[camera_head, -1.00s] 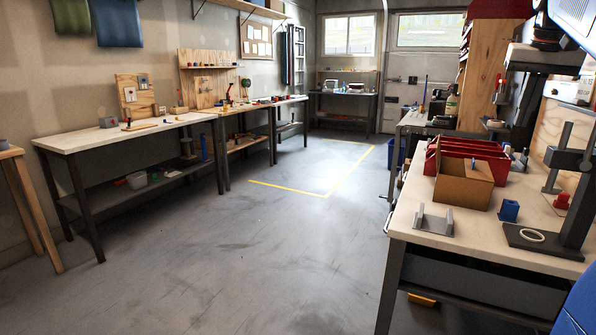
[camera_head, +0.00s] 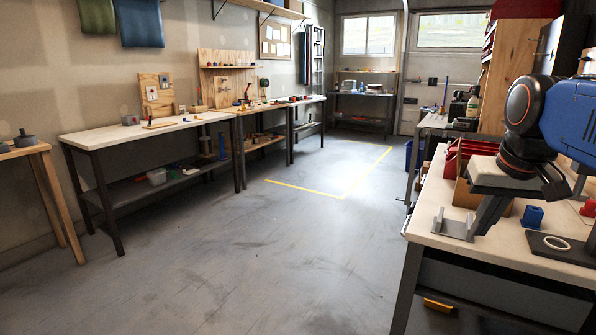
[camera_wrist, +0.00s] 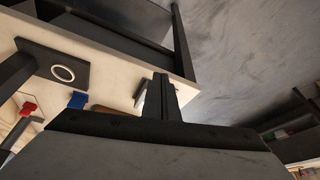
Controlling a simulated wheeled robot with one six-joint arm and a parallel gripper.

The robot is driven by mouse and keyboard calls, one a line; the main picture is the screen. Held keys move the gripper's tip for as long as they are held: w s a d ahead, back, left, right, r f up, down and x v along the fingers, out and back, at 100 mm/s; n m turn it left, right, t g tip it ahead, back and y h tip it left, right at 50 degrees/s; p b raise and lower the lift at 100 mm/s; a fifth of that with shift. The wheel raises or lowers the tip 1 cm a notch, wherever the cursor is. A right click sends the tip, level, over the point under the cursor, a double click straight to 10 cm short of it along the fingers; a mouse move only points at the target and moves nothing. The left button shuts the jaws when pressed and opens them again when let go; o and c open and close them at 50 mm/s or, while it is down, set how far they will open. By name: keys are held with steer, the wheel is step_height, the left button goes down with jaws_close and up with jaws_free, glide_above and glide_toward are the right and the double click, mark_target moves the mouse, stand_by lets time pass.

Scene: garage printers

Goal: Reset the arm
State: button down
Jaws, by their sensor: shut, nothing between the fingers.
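My arm, with blue and black links (camera_head: 565,120), reaches in from the right edge of the head view. My gripper (camera_head: 482,228) points down over the right workbench (camera_head: 428,212), in front of the cardboard box. Its height above the bench is hard to tell. In the wrist view the two dark fingers (camera_wrist: 160,82) are together with nothing between them. The bench edge lies beyond them.
On the right bench are a grey bracket (camera_head: 453,228), a blue block (camera_head: 532,217), a dark plate with a white ring (camera_head: 556,243), a cardboard box (camera_head: 465,196) and a red bin (camera_head: 452,160). Long benches (camera_head: 150,133) line the left wall. The floor (camera_head: 290,240) between is clear.

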steer(key=s+a+f+n, duration=0.1)
steer(key=s+a+f, duration=0.2)
steer(key=s+f, duration=0.3)
steer(key=s+a+f+n, duration=0.1)
steer(key=s+a+f, duration=0.3)
steer(key=f, duration=0.8)
steer(key=shift+s+a+f+n+t+y, duration=0.15)
steer(key=shift+s+f+n+t+y, duration=0.2)
steer(key=shift+s, duration=0.55)
steer(key=shift+a, duration=0.1)
